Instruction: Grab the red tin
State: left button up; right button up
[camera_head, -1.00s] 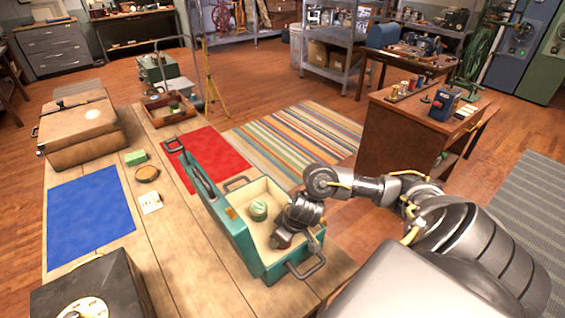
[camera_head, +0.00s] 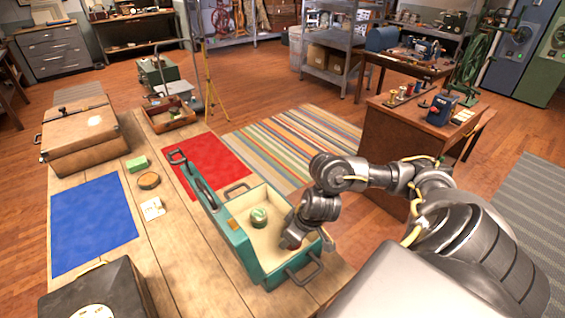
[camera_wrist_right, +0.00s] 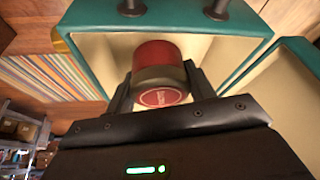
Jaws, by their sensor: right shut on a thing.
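The red tin (camera_wrist_right: 157,54), with a round red label on its near end, sits between the two dark fingers of my right gripper (camera_wrist_right: 158,78) in the right wrist view. The fingers are shut on it. In the head view, my right gripper (camera_head: 290,242) is at the right side of the open teal case (camera_head: 240,252), over its cream inside. The red tin is hidden behind the gripper there. A green tin (camera_head: 259,218) stands inside the case, left of the gripper. My left gripper is not in view.
The case stands on a wooden table (camera_head: 185,262). A red mat (camera_head: 222,163), a blue mat (camera_head: 92,225), a brown suitcase (camera_head: 85,145), a green block (camera_head: 137,164) and a dark box (camera_head: 95,292) are on it. A brown desk (camera_head: 400,135) stands to the right.

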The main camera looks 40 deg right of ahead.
pick_arm(q)
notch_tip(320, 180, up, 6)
jog(key=p, duration=0.5)
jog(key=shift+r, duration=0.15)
pick_arm(e)
jog(key=s+r, duration=0.5)
jog(key=s, duration=0.5)
jog(key=shift+d+r, duration=0.15)
jog(key=shift+d, duration=0.2)
